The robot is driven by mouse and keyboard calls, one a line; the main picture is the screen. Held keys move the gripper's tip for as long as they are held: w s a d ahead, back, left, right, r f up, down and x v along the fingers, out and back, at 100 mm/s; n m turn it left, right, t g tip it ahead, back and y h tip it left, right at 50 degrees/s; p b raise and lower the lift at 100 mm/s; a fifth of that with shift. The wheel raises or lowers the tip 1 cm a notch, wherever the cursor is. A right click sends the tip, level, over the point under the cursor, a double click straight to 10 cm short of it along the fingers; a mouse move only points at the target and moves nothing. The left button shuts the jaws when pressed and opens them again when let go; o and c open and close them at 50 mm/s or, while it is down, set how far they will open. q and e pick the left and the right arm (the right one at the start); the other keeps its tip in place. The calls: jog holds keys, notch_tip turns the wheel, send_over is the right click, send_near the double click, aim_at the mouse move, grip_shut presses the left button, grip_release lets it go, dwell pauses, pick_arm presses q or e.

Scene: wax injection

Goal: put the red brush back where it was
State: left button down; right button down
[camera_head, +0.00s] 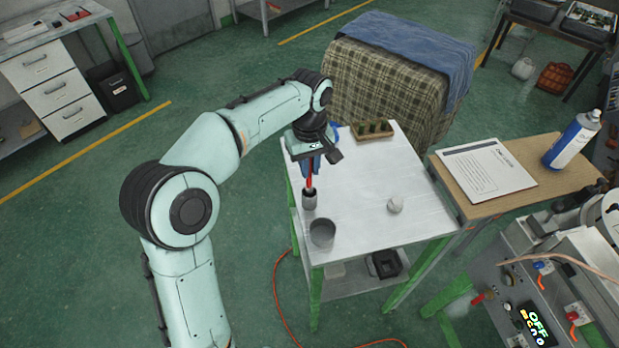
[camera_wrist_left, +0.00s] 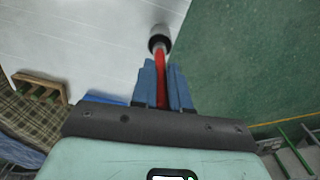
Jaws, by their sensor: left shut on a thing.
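My left gripper (camera_head: 311,170) is shut on the red brush (camera_head: 308,183) above the left edge of the white table (camera_head: 362,205). The gripper points down, and its blue fingers (camera_wrist_left: 163,85) show in the wrist view on both sides of the red handle (camera_wrist_left: 160,65). The lower end of the brush meets a small dark cylinder with a pale rim (camera_head: 309,199), which also shows in the wrist view (camera_wrist_left: 159,37). I cannot tell whether the brush end is inside it or just over it. My right gripper is not in view.
A grey cup (camera_head: 322,232) stands close in front of the small cylinder. A wooden rack (camera_head: 374,132) is at the back. A side table holds paper (camera_head: 486,170) and a spray can (camera_head: 572,140). The table's middle is clear.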

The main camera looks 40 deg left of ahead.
aim_at(310, 187)
pick_arm(q)
jog(key=shift+f, duration=1.95)
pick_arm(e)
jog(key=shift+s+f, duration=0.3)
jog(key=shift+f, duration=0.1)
pick_arm(q)
jog(key=shift+f+b, duration=0.2)
jog(key=shift+b, duration=0.15)
jog(key=c, duration=1.1)
grip_release()
jog(key=shift+r, duration=0.1)
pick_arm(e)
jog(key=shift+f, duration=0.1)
pick_arm(q)
jog(key=shift+r, duration=0.1)
notch_tip(310, 187, up, 11)
jog(key=p, duration=0.2)
jog(key=shift+w+r+p, duration=0.1)
jog(key=shift+r+p, duration=0.1)
jog(key=shift+p, duration=0.1)
jog(key=shift+r, duration=0.35)
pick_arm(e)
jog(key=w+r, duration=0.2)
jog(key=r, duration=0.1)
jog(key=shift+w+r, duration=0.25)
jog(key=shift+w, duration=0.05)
